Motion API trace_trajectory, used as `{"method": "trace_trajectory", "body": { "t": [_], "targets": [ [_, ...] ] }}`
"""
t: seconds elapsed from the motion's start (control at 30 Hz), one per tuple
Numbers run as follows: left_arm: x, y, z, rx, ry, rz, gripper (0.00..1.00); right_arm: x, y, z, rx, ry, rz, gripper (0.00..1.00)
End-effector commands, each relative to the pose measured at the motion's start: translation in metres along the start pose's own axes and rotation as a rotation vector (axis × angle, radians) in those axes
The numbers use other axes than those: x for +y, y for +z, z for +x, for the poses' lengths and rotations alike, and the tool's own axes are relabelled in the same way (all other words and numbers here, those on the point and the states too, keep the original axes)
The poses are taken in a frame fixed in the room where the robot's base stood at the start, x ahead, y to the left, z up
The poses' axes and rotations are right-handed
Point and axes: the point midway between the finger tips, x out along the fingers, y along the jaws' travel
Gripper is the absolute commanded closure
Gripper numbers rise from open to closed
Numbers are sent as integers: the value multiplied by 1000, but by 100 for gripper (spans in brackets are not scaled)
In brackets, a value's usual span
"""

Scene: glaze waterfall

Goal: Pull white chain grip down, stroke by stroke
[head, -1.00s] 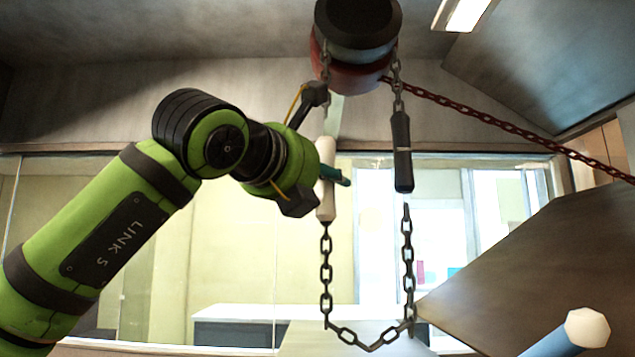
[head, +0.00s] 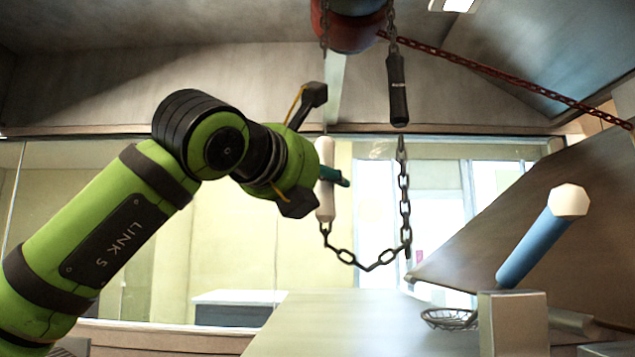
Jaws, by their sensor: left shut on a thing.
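The white chain grip (head: 325,208) is an upright pale cylinder near the middle of the head view. My left gripper (head: 328,176) is shut on it from the left, with a teal finger part across it. A dark chain (head: 345,257) hangs in a loop from its lower end and rises on the right towards a black grip (head: 398,90). The black grip hangs higher than the white one, below the red and black hoist body (head: 348,25) at the top. My right gripper is not in view.
A red chain (head: 490,72) slants from the hoist to the right. A blue cylinder with a white end (head: 535,245) stands above a metal block (head: 512,322) at the lower right. A wire basket (head: 450,318) lies near the pale tabletop (head: 345,325). A large brown panel (head: 545,215) fills the right side.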

Motion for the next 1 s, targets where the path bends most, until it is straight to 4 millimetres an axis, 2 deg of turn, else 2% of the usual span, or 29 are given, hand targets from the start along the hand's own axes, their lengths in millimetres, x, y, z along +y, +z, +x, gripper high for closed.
{"method": "trace_trajectory", "body": {
  "t": [0.03,0.2,0.47,0.57,1.0],
  "targets": [
    [-7,-19,3,22,-13,3,100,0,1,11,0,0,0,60],
    [-7,-35,3,22,-13,3,100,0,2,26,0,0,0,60],
    [-7,-32,3,22,-13,2,100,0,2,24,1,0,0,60],
    [-7,-20,2,20,-13,2,100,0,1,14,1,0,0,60],
    [-8,64,2,11,-17,0,100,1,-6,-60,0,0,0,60]
  ]
}}
